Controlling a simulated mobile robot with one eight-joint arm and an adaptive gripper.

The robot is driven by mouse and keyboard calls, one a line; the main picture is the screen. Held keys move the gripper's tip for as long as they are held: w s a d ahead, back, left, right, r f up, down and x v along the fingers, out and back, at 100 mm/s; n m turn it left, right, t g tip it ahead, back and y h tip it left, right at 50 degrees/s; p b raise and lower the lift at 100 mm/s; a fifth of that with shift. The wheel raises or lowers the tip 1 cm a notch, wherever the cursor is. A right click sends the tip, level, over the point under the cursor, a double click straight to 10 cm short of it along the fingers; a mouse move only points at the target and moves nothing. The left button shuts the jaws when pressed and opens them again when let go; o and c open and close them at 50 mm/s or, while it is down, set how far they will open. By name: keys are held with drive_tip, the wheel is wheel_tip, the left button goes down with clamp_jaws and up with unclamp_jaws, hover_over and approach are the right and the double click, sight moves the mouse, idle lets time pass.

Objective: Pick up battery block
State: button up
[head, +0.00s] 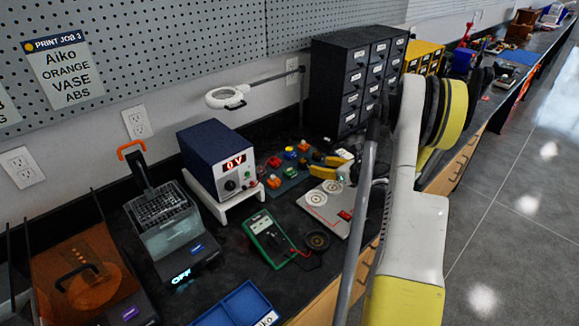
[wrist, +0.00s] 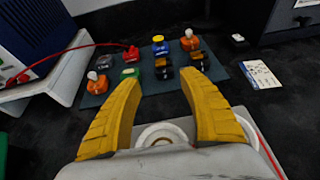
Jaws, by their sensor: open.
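Several small coloured blocks sit on a dark blue-grey mat (wrist: 110,104), beyond my fingertips in the wrist view. A dark block with a copper-toned top (wrist: 163,69) lies ahead, between the lines of my fingers. My gripper (wrist: 160,80) is open, with two yellow fingers apart and nothing between the tips. In the head view my gripper (head: 336,163) is over the near right side of the mat, partly hidden by my arm.
Other blocks are red (wrist: 131,53), green (wrist: 130,73), blue-yellow (wrist: 160,45) and orange with a white bulb (wrist: 97,84). A power supply (head: 215,158) with a red lead stands left. A black drawer cabinet (head: 345,80) stands behind. A white board (head: 318,198) and multimeter (head: 268,238) lie nearer.

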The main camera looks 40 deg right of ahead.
sight(305, 161)
drive_tip(key=x, duration=0.2)
drive_tip(key=b+x, duration=0.1)
drive_tip(key=x, duration=0.2)
drive_tip(key=shift+d+f+b, duration=0.15)
drive_tip(key=shift+d+b, duration=0.05)
drive_tip(key=shift+b, duration=0.1)
drive_tip(key=b+x, duration=0.2)
drive_tip(key=x, duration=0.3)
drive_tip(key=shift+w+d+f+b, duration=0.1)
drive_tip(key=shift+w+b, duration=0.1)
drive_tip(key=shift+b, duration=0.2)
drive_tip(key=c, duration=1)
